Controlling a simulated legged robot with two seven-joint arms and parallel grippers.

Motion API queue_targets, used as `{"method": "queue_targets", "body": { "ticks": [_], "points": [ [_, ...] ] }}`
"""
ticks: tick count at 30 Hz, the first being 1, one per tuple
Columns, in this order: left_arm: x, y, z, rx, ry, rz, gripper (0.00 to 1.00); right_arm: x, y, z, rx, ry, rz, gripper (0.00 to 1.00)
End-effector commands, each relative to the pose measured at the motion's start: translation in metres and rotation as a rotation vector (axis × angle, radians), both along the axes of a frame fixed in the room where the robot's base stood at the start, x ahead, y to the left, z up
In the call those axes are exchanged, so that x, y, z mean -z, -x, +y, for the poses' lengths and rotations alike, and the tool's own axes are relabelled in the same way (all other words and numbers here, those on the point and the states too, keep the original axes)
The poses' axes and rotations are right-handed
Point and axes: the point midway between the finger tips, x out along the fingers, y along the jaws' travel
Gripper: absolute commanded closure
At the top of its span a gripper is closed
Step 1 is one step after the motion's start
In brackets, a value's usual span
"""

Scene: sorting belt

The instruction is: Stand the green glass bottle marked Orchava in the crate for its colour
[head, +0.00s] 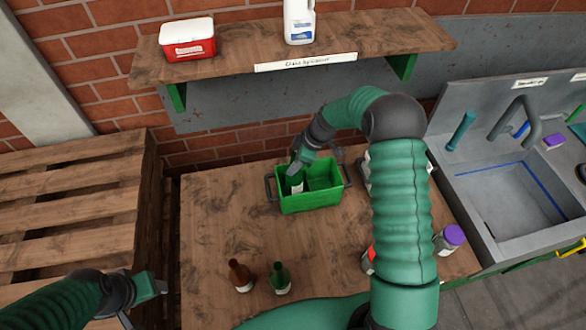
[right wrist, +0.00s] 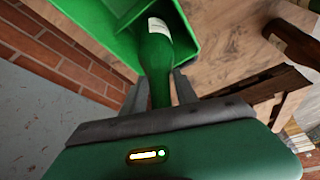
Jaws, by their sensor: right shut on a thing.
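A green glass bottle with a pale label (head: 297,187) is inside the green crate (head: 309,203) at the back of the table, in its left part. My right gripper (head: 299,166) is shut on the bottle's neck from above. In the right wrist view the bottle (right wrist: 157,52) runs from between the fingers (right wrist: 159,92) into the crate (right wrist: 190,48). The label is too small to read, and I cannot tell whether the base touches the crate floor. My left gripper (head: 143,304) is apart from everything at the lower left, its fingers spread and empty.
A brown bottle (head: 240,276) and another green bottle (head: 280,279) stand at the table's front. A purple-lidded jar (head: 449,238) stands at right. My right arm partly hides a grey container behind it. A shelf (head: 232,69) hangs above; a sink (head: 515,200) is right.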

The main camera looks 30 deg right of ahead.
Motion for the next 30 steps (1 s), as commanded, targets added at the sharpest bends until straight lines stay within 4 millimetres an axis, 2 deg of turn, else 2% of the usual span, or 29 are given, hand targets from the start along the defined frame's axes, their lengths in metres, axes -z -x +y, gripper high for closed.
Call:
{"method": "queue_targets", "body": {
  "ticks": [4, 13, 14, 18, 19, 30],
  "points": [
    [-0.008, 0.000, 0.000, 0.000, 0.000, 0.000, 0.45, 0.022, 0.000, 0.001, -0.002, -0.002, 0.003, 1.00],
    [-0.004, 0.000, 0.000, 0.000, 0.000, 0.000, 0.45, 0.027, 0.000, 0.000, -0.001, 0.000, 0.000, 1.00],
    [-0.004, 0.000, 0.000, 0.000, 0.000, 0.000, 0.45, 0.027, 0.001, 0.000, -0.001, 0.000, 0.000, 0.63],
    [-0.005, 0.000, 0.000, 0.000, 0.000, 0.000, 0.45, 0.026, 0.000, 0.000, -0.001, 0.000, 0.000, 0.45],
    [-0.005, 0.000, 0.000, 0.000, 0.000, 0.000, 0.45, 0.026, 0.000, 0.000, -0.002, -0.001, 0.001, 0.43],
    [-0.004, 0.000, 0.000, 0.000, 0.000, 0.000, 0.45, 0.020, 0.001, -0.002, -0.002, 0.000, -0.001, 0.43]
  ]
}}
